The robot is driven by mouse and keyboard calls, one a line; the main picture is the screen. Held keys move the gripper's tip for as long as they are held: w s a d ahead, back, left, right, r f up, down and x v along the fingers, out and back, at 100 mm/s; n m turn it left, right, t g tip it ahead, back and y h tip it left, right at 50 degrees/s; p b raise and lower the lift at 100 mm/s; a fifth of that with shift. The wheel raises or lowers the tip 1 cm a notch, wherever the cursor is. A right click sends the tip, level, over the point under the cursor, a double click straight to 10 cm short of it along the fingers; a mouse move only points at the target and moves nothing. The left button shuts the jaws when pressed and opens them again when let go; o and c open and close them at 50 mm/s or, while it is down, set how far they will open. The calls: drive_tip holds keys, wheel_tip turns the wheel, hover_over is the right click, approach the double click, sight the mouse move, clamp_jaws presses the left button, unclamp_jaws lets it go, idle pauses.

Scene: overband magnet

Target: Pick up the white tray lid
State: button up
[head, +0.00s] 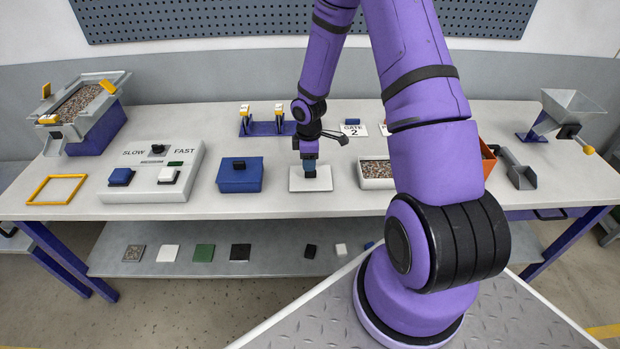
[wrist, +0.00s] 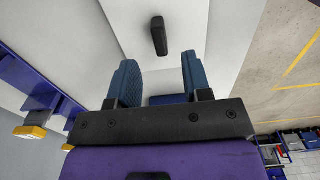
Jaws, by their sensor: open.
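The white tray lid (head: 297,185) is a flat white square at the middle of the table in the head view. In the wrist view the pale lid (wrist: 130,20) carries a small dark handle (wrist: 158,36), which lies ahead of and between my fingertips. My gripper (head: 310,175) points down over the lid and hides part of it in the head view. Its two blue fingers stand apart in the wrist view (wrist: 158,62), with nothing gripped between them. The gap between fingertips and handle is hard to judge.
A blue lidded box (head: 240,177) stands to the left, beside a panel (head: 150,172) marked SLOW and FAST. A white tray of gravel (head: 375,173) stands close on the right. The table's front strip below the lid is clear.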

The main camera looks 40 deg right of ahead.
sight(311, 175)
drive_tip(key=shift+s+d+f, duration=0.1)
drive_tip(key=shift+f, duration=1.25)
drive_tip(key=shift+s+d+f, duration=0.1)
drive_tip(key=shift+f, duration=1.2)
drive_tip(key=shift+c, duration=0.4)
clamp_jaws()
